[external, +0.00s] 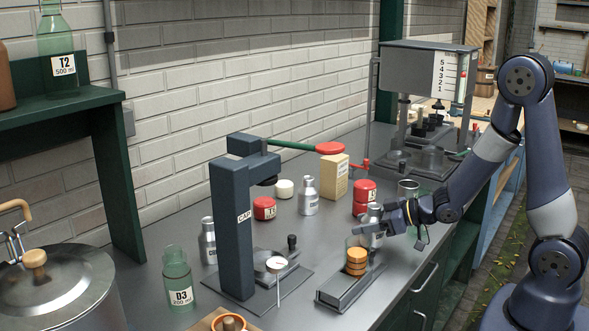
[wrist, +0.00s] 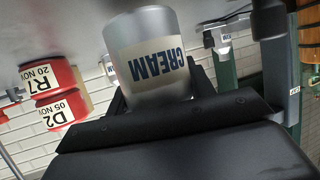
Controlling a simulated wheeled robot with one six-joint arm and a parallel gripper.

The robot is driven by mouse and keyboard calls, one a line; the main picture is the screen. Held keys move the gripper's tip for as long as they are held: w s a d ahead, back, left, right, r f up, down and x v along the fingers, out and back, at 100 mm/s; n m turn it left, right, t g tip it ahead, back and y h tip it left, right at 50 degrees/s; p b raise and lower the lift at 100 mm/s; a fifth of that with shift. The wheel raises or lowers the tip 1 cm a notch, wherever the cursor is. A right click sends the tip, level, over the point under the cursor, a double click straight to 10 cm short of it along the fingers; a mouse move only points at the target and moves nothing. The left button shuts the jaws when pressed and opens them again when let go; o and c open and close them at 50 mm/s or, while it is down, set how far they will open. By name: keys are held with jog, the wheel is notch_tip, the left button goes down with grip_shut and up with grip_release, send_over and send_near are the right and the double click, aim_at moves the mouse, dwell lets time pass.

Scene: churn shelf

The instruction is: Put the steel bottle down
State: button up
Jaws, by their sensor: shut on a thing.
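A steel bottle (wrist: 155,55) with a blue CREAM label fills the middle of the wrist view, between the dark fingers of my gripper (wrist: 160,105). My gripper (external: 372,228) is shut on this bottle. In the external view the held bottle (external: 375,212) shows only in part, behind the fingers, over the right part of the counter. Its lower end is hidden there, so I cannot tell whether it touches the counter. Two similar steel bottles stand on the counter, one in the middle (external: 308,197) and one (external: 208,243) beside the grey CAP press.
The CAP press (external: 232,230) stands left of my gripper. A grey stand (external: 345,290) with stacked orange discs (external: 356,262) is just in front of it. Red tins (external: 364,192), a yellow box (external: 334,178) and a green glass bottle (external: 178,280) stand on the counter (external: 165,235).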

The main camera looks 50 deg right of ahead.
notch_tip(320, 180, up, 9)
jog(key=shift+w+f+p, duration=0.1)
jog(key=shift+f+p, duration=0.1)
jog(key=shift+p, duration=0.95)
jog(key=w+d+r+m+h+p, duration=0.2)
jog(key=w+d+r+p, duration=0.45)
jog(key=w+d, duration=0.45)
jog(key=w+d+r+m+h+p, duration=0.2)
jog(key=w+d+r+p, duration=0.45)
jog(key=w, duration=0.65)
jog(key=shift+t, duration=0.4)
jog(key=d+f+b, duration=0.1)
jog(key=f+b, duration=0.1)
jog(key=f, duration=0.1)
jog(key=d+f+b, duration=0.1)
jog(key=f+b, duration=0.1)
jog(key=f, duration=0.1)
jog(key=d+f+b, duration=0.1)
jog(key=f+b, duration=0.2)
jog(key=shift+f, duration=0.15)
jog(key=shift+f, duration=0.15)
jog(key=o, duration=1.1)
jog(key=shift+f, duration=0.1)
jog(key=shift+o, duration=0.2)
